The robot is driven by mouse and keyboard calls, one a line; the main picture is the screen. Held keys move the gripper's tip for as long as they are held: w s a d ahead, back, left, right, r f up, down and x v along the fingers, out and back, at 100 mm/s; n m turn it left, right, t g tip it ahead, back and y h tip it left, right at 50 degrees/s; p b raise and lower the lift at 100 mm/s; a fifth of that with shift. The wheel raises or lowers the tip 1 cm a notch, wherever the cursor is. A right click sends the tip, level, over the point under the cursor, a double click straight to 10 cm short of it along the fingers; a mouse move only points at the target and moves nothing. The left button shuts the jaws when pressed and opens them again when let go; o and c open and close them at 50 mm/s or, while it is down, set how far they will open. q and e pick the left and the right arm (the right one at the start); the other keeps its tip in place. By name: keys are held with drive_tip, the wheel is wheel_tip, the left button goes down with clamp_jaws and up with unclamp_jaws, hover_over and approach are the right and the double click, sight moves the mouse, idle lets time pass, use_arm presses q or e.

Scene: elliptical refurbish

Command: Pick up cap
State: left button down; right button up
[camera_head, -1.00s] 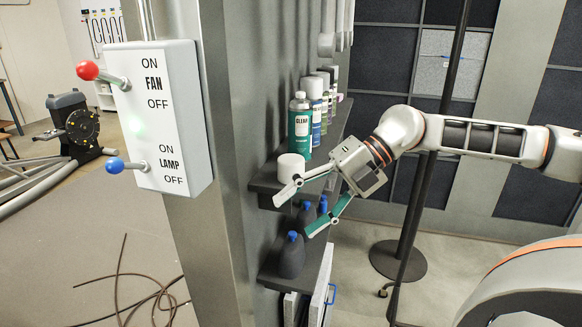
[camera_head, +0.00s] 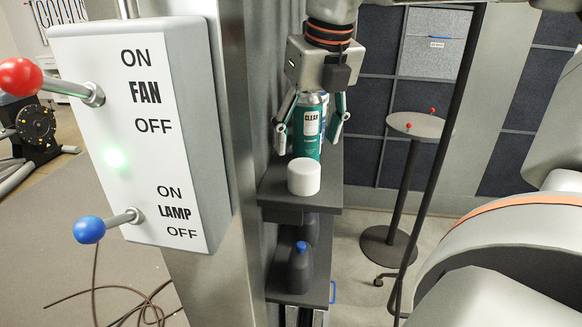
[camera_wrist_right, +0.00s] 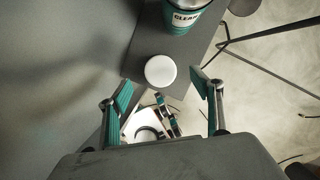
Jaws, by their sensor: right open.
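The cap (camera_head: 303,177), a short white cylinder, stands on the front end of the upper grey shelf (camera_head: 329,192). In the right wrist view the cap (camera_wrist_right: 160,71) shows as a white disc, centred between the fingers and beyond their tips. My right gripper (camera_head: 307,142) is open, empty and points down, its fingertips above the cap in the picture. Its teal-padded fingers also show in the wrist view (camera_wrist_right: 162,92). The fingers are apart from the cap. My left gripper is not in view.
A green CLEAN bottle (camera_head: 308,126) stands on the shelf behind the cap, partly hidden by my gripper. A dark blue-capped bottle (camera_head: 300,268) stands on the shelf below. A switch box (camera_head: 140,130) with red and blue levers is at left. A round stand (camera_head: 415,125) is at right.

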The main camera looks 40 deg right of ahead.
sight(304, 165)
drive_tip(key=shift+s+d+f, duration=0.1)
drive_tip(key=shift+s+f, duration=0.05)
drive_tip(key=shift+f, duration=0.8)
drive_tip(key=shift+x, duration=2.7)
drive_tip(key=c, duration=0.8)
